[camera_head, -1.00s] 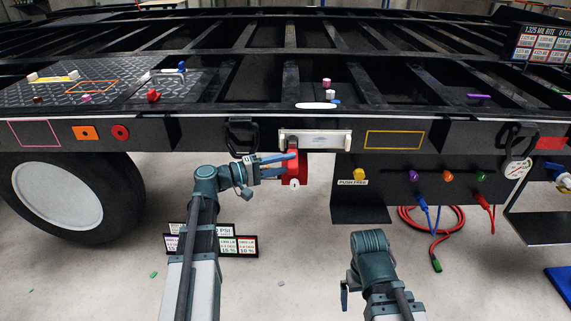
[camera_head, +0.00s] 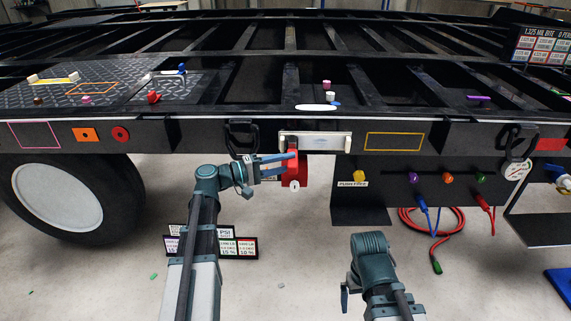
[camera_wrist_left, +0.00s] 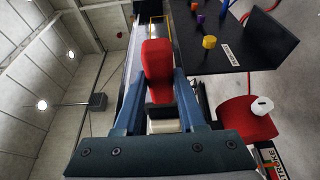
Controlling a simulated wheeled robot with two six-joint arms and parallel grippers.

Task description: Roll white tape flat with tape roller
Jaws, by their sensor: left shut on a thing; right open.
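My left gripper (camera_head: 284,160) is shut on the red handle of the tape roller in front of the trailer's side rail. In the left wrist view, the red tape roller (camera_wrist_left: 157,68) sits between the blue fingers, with a pale cylinder near their base. The white tape (camera_head: 315,141) appears as a pale, silvery strip across the rail, just above and right of the gripper. I cannot tell whether the roller touches it. My right arm shows at the lower middle, but its fingers are hidden.
A red piece with a white knob (camera_wrist_left: 247,118) is just below the gripper. A yellow outline (camera_head: 394,141) lies right of the tape. Coloured knobs (camera_head: 447,178) and hoses are lower right. A wheel (camera_head: 60,196) stands left.

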